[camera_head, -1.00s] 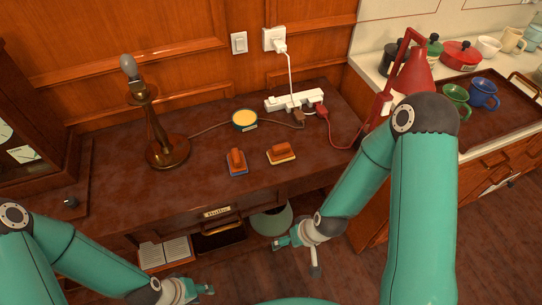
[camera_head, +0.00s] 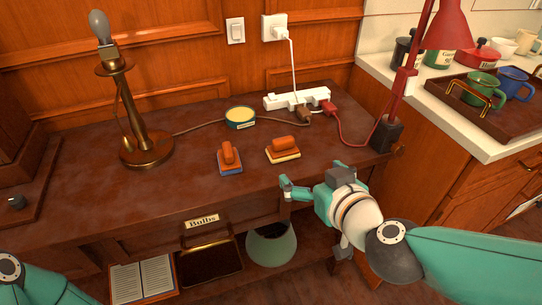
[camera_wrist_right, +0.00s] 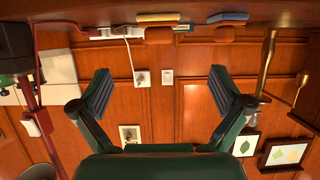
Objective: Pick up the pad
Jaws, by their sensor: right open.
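Two pads with orange-brown handles lie on the dark desk (camera_head: 85,185). One pad (camera_head: 229,160) has a blue base. The other pad (camera_head: 283,150), to its right, has a cream-yellow base. My right gripper (camera_head: 312,178) is open and empty at the desk's front edge, in front and to the right of the yellow-based pad. In the right wrist view the scene is upside down; the yellow-based pad (camera_wrist_right: 158,18) and blue-based pad (camera_wrist_right: 228,18) show at the top, beyond the open fingers (camera_wrist_right: 160,92). My left gripper is out of view.
A bulb lamp (camera_head: 148,150) stands at the left. A round yellow-topped tin (camera_head: 240,117) and a power strip (camera_head: 297,99) with cords lie behind the pads. A red lamp (camera_head: 408,85) stands right. A bin (camera_head: 272,247) and booklet (camera_head: 143,280) sit below.

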